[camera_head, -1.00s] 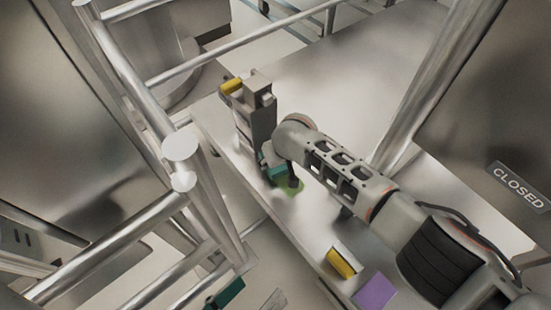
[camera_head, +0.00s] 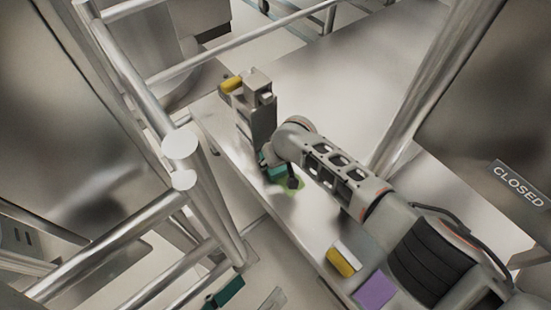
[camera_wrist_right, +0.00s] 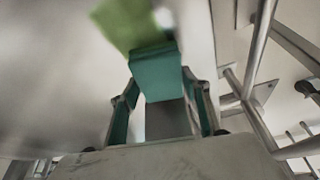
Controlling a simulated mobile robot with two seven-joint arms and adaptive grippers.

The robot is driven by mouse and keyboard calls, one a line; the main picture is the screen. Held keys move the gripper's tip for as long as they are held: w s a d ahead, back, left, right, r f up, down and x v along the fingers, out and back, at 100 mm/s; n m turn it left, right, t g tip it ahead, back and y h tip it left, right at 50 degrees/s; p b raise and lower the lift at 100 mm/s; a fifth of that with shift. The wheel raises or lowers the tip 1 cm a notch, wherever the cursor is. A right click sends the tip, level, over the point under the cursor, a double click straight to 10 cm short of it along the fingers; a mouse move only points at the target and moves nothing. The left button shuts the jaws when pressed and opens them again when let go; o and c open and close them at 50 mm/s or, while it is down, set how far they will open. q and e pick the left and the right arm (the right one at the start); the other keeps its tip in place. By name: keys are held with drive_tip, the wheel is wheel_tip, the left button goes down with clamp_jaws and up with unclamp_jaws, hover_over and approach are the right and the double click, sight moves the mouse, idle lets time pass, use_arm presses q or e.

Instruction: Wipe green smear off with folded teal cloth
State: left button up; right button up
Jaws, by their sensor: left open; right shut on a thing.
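The folded teal cloth (camera_head: 267,164) is in my right gripper (camera_head: 279,172), low over the metal counter; the arm partly hides it in the head view. In the right wrist view the cloth (camera_wrist_right: 156,76) sticks out from between the fingers of the right gripper (camera_wrist_right: 160,85). The green smear (camera_head: 292,188) lies on the counter beside the cloth, partly behind a finger. In the wrist view the smear (camera_wrist_right: 125,25) shows just past the cloth's far edge; I cannot tell whether they touch. My left gripper (camera_head: 249,297) is open and empty at the bottom edge, with teal finger pads.
A yellow-and-white sponge (camera_head: 342,261) and a purple cloth (camera_head: 375,290) lie near the counter's front edge. Metal rails (camera_head: 150,120) stand at left. The counter's far part is clear.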

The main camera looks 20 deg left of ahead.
drive_tip(key=shift+f, duration=0.35)
